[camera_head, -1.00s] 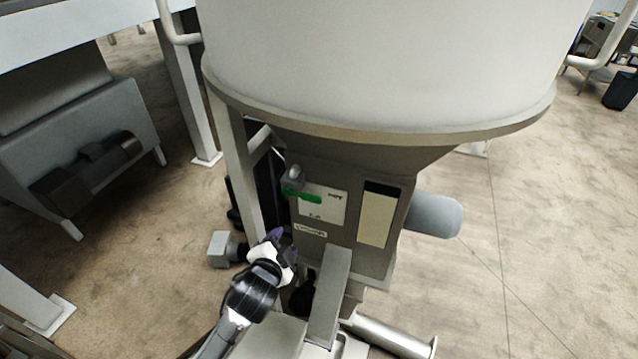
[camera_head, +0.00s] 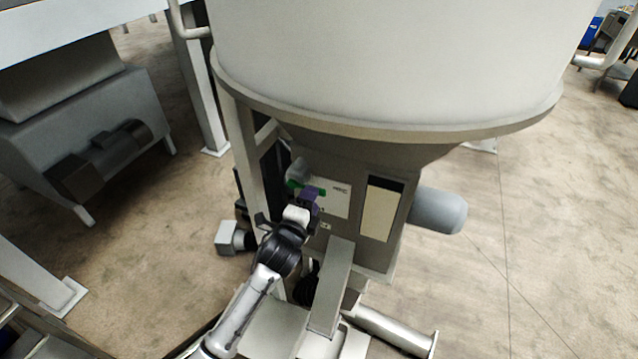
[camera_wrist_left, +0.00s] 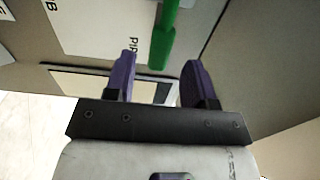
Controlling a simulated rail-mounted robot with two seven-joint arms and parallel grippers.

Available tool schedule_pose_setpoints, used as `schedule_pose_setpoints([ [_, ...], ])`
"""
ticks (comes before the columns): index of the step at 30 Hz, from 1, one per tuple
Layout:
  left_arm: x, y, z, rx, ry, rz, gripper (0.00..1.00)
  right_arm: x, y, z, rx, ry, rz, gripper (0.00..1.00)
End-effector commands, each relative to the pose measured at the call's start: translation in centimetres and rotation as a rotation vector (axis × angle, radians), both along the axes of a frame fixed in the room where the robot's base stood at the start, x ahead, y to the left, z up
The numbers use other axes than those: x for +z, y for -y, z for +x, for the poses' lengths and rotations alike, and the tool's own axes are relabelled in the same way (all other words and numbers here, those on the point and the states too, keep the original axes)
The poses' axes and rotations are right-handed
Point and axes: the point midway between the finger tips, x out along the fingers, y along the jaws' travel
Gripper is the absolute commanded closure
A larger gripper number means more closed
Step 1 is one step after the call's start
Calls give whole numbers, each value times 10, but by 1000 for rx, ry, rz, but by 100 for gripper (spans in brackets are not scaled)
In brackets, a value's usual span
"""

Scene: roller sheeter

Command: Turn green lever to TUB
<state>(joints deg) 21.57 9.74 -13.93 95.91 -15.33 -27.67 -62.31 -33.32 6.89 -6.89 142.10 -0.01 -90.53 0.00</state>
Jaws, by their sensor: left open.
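The green lever (camera_head: 293,185) is on the front of the machine's grey housing, beside a white label plate (camera_head: 338,200). My left gripper (camera_head: 308,192) is at the lever and covers part of it in the head view. In the left wrist view the green lever (camera_wrist_left: 163,40) points down toward the space between the two purple fingers of the open gripper (camera_wrist_left: 158,80). Its tip is just beyond the fingertips, and I see no grip on it. The label plate (camera_wrist_left: 100,25) shows partly cut-off lettering; I cannot read TUB there. My right gripper is not in view.
A large white round tub (camera_head: 390,60) with a wide rim hangs over the housing. A grey bracket (camera_head: 333,285) stands in front of the housing, to the right of my left arm. A grey cylinder (camera_head: 438,210) sticks out on the right. A frame post (camera_head: 246,165) stands left of the lever.

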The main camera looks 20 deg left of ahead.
Motion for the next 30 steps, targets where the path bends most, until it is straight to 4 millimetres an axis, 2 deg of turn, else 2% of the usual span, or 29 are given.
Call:
schedule_pose_setpoints([
  [1, 2, 1, 10, 1, -1, -1, 50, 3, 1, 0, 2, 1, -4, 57],
  [6, 2, 2, 33, 1, -1, -1, 50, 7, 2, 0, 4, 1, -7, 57],
  [12, 1, 2, 51, 1, -1, -1, 50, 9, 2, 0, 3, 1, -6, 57],
  [18, 0, 2, 58, 0, 0, -1, 50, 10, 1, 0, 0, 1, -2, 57],
  [28, 0, 2, 59, 0, 0, 0, 50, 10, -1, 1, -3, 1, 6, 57],
  [30, 0, 2, 59, 0, 0, 0, 57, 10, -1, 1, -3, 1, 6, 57],
])
